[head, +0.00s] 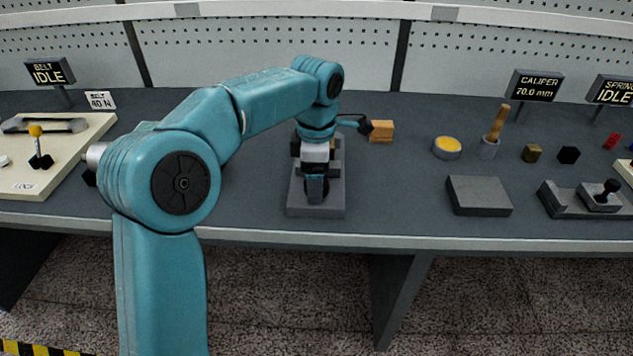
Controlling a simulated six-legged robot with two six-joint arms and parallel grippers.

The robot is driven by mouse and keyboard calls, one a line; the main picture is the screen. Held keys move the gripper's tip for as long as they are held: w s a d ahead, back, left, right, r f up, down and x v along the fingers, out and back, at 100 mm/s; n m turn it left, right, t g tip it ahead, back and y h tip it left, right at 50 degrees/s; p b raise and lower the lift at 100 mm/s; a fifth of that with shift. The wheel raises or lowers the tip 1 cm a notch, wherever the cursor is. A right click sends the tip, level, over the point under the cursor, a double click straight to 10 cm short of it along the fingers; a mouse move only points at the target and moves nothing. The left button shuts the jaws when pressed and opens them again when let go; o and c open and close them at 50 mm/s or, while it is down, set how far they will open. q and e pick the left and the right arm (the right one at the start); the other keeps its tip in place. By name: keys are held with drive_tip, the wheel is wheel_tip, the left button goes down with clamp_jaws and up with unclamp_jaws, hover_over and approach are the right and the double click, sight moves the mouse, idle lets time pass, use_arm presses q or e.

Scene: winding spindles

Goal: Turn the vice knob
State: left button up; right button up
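The vice is a grey block with a flat base (331,204) near the front edge of the bench, at the middle of the head view. My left gripper (316,190) points down over the front part of the vice. Its dark fingers are at or just above where a knob would be, and they and the wrist hide the knob and much of the vice. I cannot tell whether the fingers touch or grip anything. My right gripper is not in view.
An orange-brown block (381,131) lies right of the vice. A yellow-topped tin (447,147), a brush in a cup (490,147), a grey slab (478,195) and a caliper display (535,86) are further right. A belt panel (75,140) is left.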

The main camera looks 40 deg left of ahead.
use_arm(q)
drive_tip(key=shift+s+f, duration=0.1)
drive_tip(key=shift+f, duration=0.05)
drive_tip(key=c, duration=1.1)
drive_tip(key=shift+o, duration=0.2)
